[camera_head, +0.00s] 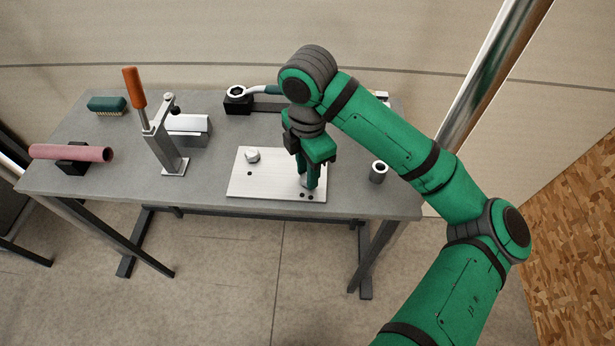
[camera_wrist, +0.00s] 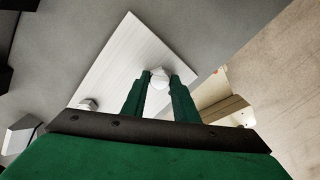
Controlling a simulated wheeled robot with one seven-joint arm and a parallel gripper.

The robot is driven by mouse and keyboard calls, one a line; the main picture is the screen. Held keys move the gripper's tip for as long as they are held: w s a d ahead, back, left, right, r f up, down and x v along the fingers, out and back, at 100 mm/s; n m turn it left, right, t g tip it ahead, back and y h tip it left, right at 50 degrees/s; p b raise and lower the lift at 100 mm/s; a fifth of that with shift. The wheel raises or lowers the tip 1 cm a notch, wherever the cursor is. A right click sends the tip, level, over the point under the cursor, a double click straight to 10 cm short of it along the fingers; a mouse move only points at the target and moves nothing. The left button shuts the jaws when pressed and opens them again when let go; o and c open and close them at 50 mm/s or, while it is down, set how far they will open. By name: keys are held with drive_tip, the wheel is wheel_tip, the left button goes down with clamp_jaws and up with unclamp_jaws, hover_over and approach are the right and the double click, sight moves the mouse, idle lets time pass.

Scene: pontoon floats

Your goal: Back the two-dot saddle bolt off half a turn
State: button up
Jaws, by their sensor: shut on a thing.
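A bright metal plate (camera_head: 275,190) lies on the grey table and carries two saddle bolts. The one-dot bolt (camera_head: 252,155) is at its left, with a single dark dot below it. Two dark dots mark the plate's front right corner, beside the bolt under my gripper (camera_head: 309,184). My gripper points down and is shut on this two-dot bolt, whose pale hex head (camera_wrist: 158,74) shows between the fingertips in the wrist view. In the head view the fingers mostly hide that bolt. The one-dot bolt also shows at the left in the wrist view (camera_wrist: 88,104).
A metal sleeve (camera_head: 379,172) stands right of the plate. A toggle clamp with an orange handle (camera_head: 135,88) stands to the left, near a pink roller (camera_head: 70,153) and a green brush (camera_head: 107,105). A wrench (camera_head: 237,92) rests on a black block behind the plate.

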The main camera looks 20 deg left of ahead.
drive_tip(key=shift+s+f, duration=0.1)
drive_tip(key=shift+s, duration=0.05)
drive_tip(key=n, duration=0.6)
drive_tip(key=shift+n, duration=0.3)
drive_tip(key=o, duration=0.8)
drive_tip(key=shift+o, duration=0.3)
drive_tip(key=shift+r, duration=0.2)
drive_tip(key=shift+r, duration=2.95)
wheel_tip(320, 180, up, 11)
